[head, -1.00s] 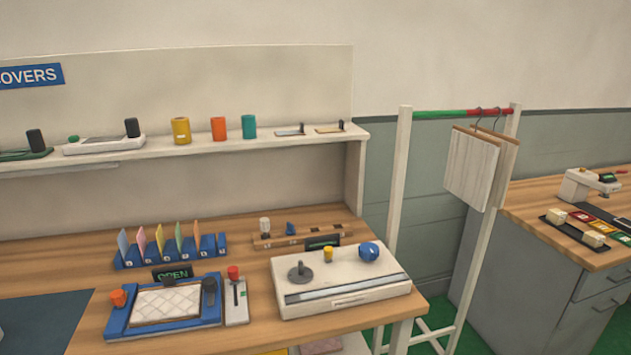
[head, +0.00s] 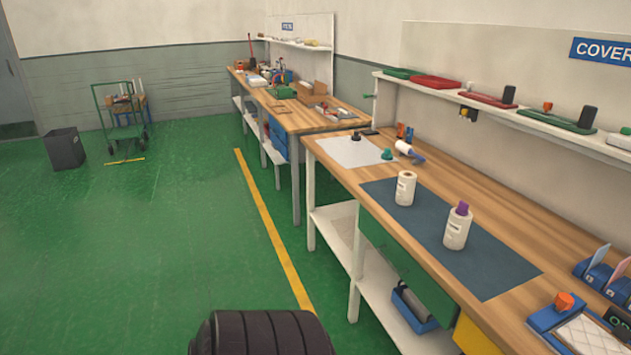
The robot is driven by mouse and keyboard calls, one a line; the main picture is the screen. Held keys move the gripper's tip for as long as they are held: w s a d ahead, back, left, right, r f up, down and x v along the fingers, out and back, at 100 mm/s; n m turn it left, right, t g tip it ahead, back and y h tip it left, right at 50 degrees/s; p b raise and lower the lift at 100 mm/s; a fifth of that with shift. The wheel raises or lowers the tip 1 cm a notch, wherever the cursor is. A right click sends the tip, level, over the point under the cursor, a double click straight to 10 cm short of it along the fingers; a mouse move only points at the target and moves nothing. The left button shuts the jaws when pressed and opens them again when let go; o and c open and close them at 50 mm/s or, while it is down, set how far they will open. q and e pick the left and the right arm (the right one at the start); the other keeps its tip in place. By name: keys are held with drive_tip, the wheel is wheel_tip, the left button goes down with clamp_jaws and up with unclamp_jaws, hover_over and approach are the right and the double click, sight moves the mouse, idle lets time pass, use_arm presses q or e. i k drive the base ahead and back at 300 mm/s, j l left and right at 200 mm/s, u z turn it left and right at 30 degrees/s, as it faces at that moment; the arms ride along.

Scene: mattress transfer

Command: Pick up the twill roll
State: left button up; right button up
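Two white rolls stand upright on the dark blue mat (head: 495,270) on the wooden bench in the head view. One is a plain white roll (head: 405,188) with an open core at its top. The other is a white roll with a purple piece in its top (head: 457,228), nearer to me and to the right. Both carry small print that I cannot read, so I cannot tell which is the twill roll. Neither gripper is in view.
The bench (head: 440,180) also holds a pale sheet (head: 352,152) and small tools. A shelf (head: 545,125) with red and green trays runs above it. A blue bin (head: 412,308) stands on the lower shelf. The green floor (head: 190,230) to the left is open.

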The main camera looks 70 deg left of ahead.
sight(405, 191)
drive_tip(key=j+u, duration=0.1)
drive_tip(key=u, duration=1.7)
